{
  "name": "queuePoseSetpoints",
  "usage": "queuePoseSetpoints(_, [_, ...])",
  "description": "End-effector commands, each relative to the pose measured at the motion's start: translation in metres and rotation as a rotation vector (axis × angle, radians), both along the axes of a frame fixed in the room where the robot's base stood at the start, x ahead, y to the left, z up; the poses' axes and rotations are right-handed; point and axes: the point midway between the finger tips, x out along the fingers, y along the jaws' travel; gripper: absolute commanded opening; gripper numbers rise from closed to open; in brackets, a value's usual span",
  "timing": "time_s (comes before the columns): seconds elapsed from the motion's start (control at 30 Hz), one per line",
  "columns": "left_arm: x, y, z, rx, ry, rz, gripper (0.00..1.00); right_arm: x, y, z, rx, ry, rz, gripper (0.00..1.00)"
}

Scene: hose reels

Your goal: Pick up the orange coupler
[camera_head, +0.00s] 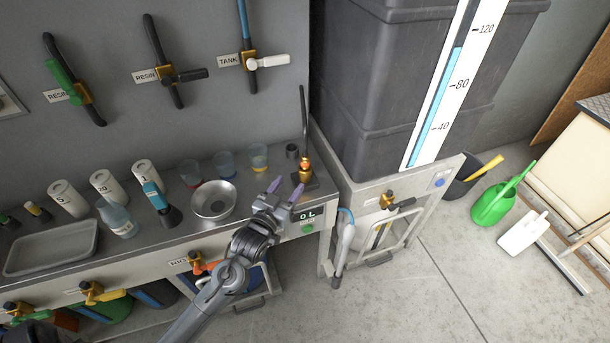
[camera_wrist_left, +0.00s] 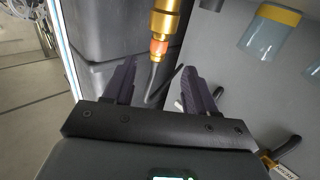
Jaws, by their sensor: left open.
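The orange coupler (camera_head: 304,166) is a small orange and brass fitting. It stands upright at the right end of the steel bench, with a thin black hose rising above it. In the left wrist view the coupler (camera_wrist_left: 159,47) is a brass piece with an orange band, above and between the fingertips in the picture. My left gripper (camera_head: 285,189) is open and empty, just in front of and left of the coupler. Its two dark fingers also show in the left wrist view (camera_wrist_left: 157,78), apart from the coupler.
A display box reading 0L (camera_head: 307,215) sits on the bench front below the gripper. A steel bowl (camera_head: 213,200) and a yellow-banded beaker (camera_head: 258,157) stand to the left. A large dark tank (camera_head: 400,90) stands close on the right.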

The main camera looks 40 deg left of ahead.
Motion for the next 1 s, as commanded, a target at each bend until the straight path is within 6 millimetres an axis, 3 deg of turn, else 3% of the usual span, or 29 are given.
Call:
queuePoseSetpoints(0.4, [0.046, 0.01, -0.004, 0.0, -0.008, -0.001, 0.57, 0.0, 0.001, -0.019, 0.003, -0.002, -0.001, 0.43])
queuePoseSetpoints(0.73, [0.065, 0.015, -0.003, 0.001, -0.007, -0.001, 0.57, 0.0, 0.002, -0.026, 0.01, -0.002, -0.006, 0.43])
queuePoseSetpoints(1.0, [0.098, 0.023, 0.0, 0.0, -0.006, -0.001, 0.57, 0.0, 0.002, -0.04, 0.01, -0.002, -0.006, 0.43])
